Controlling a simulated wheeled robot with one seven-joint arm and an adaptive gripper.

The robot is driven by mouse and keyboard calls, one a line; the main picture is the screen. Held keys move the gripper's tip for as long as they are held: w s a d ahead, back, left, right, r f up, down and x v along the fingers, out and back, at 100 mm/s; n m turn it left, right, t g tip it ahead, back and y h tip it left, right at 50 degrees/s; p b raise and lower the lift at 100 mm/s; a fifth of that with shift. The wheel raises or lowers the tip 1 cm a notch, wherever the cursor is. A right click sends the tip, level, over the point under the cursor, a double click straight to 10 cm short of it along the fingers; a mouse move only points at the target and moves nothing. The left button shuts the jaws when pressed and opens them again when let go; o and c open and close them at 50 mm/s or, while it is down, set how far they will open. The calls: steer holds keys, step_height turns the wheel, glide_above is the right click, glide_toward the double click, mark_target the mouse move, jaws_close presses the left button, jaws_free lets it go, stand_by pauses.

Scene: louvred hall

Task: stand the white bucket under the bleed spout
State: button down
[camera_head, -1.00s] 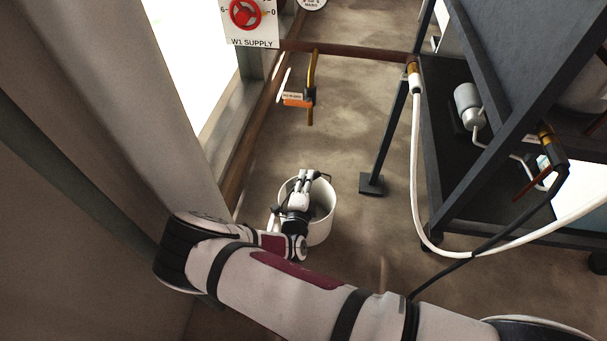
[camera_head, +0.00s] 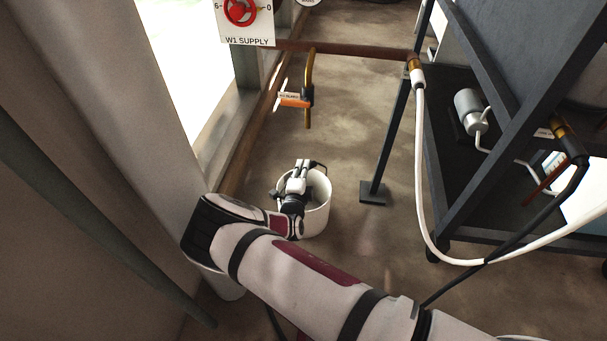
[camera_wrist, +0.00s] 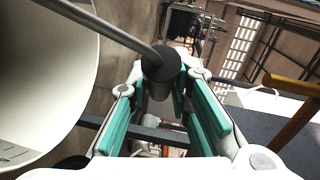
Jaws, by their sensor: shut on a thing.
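The white bucket (camera_head: 316,216) is in the head view, below the bleed spout in the picture and nearer to me. The bleed spout (camera_head: 309,118) is a brass pipe pointing down, with an orange-tagged valve (camera_head: 295,100). My gripper (camera_head: 300,168) is over the bucket's mouth. In the wrist view my gripper (camera_wrist: 170,78) is shut on the bucket's handle, at its dark grip (camera_wrist: 161,63); the white bucket wall (camera_wrist: 45,85) fills the left side. The bucket looks upright; I cannot tell whether its base touches the floor.
A brown pipe (camera_head: 350,50) runs from the W1 SUPPLY panel (camera_head: 245,20) to a dark rack (camera_head: 470,220) on the right. The rack's post foot (camera_head: 373,192) stands right of the bucket. A white hose (camera_head: 425,205) hangs there. Floor between bucket and spout is clear.

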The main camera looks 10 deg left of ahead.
steer(key=shift+f, duration=0.1)
steer(key=c, duration=1.5)
jaws_free()
steer(key=shift+o, duration=0.2)
steer(key=shift+s+r+p, duration=0.2)
steer(key=shift+s+p, duration=0.15)
steer(key=s+r+p, duration=0.1)
steer(key=s+p, duration=0.4)
steer(key=s, duration=0.6)
steer(key=shift+a+r, duration=0.2)
steer(key=shift+s, duration=0.1)
